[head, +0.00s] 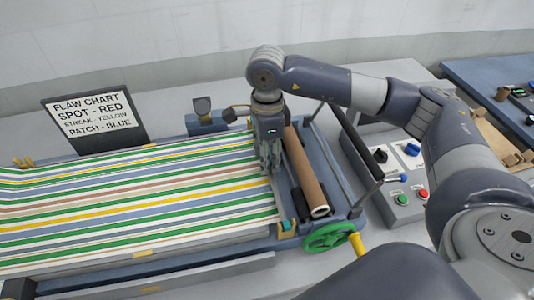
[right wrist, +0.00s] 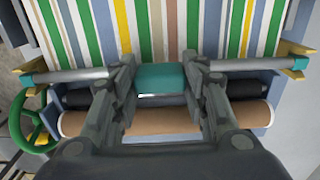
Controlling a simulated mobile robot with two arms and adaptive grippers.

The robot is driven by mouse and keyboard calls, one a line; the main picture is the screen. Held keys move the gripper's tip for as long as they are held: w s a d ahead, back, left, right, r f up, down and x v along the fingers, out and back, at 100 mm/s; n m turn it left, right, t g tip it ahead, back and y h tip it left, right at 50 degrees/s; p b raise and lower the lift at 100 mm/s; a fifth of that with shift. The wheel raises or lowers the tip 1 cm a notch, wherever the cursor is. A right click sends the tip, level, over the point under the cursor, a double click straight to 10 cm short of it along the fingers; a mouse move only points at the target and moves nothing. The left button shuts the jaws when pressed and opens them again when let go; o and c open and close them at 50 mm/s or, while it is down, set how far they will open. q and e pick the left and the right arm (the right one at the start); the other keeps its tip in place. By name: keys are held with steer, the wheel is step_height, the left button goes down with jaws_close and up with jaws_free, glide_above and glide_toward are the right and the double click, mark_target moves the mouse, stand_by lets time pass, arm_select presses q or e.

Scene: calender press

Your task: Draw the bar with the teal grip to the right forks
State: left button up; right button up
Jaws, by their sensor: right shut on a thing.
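My right gripper (head: 270,165) is over the right end of the striped cloth (head: 130,205). In the right wrist view its fingers (right wrist: 161,85) are shut on the teal grip (right wrist: 160,76) in the middle of the grey bar (right wrist: 75,78). The bar spans the cloth's width, and its ends reach the yellow right forks, one at the left (right wrist: 20,75) and one at the right (right wrist: 296,64). I cannot tell whether the bar rests in them or just above. In the head view the arm and gripper hide most of the bar. My left gripper is not in view.
A brown roller (head: 306,175) lies just right of the bar, with a green handwheel (head: 328,237) at its near end. A control box (head: 400,195) with buttons stands further right. A flaw chart sign (head: 95,115) stands behind the cloth.

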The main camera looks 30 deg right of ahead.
steer(key=shift+f, duration=0.2)
steer(key=o, duration=1.2)
steer(key=shift+r, duration=0.3)
step_height(320, 180, up, 11)
steer(key=shift+r, duration=0.2)
